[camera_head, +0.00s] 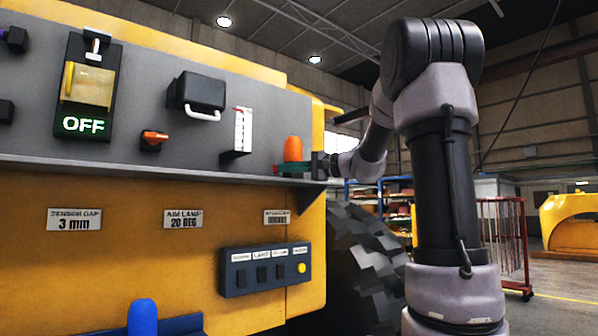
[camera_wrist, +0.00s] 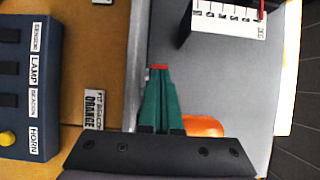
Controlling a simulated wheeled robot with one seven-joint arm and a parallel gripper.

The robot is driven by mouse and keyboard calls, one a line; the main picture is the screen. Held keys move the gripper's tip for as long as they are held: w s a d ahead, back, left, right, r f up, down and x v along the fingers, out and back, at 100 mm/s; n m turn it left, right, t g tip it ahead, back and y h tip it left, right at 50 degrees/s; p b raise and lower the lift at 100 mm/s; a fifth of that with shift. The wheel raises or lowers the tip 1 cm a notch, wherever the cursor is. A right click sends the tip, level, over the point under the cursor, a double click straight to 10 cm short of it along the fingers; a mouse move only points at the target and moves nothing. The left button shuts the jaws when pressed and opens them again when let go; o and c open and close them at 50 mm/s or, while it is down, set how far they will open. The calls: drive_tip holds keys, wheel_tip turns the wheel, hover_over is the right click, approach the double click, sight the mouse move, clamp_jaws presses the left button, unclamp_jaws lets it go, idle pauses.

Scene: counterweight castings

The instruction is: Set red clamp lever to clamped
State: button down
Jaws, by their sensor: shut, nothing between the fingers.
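A small red-orange lever (camera_head: 154,138) on a dark base sits on the grey panel (camera_head: 215,155) in the head view. It looks like the clamp lever, and its handle lies roughly level. It does not show in the wrist view. My gripper (camera_head: 279,168) is at the panel's right end, well right of the lever and a little lower. Its green fingers are together with red at their tips, and they hold nothing. They also show in the wrist view (camera_wrist: 159,70), pointing along the panel.
An orange beacon (camera_head: 293,149) stands right beside my fingers. A white scale (camera_head: 243,130) and a black box with a pale handle (camera_head: 197,95) stick out between my gripper and the lever. A yellow-covered switch (camera_head: 88,85) reads OFF. A ledge (camera_head: 130,168) runs below.

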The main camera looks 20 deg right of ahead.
drive_tip(key=shift+a, duration=1)
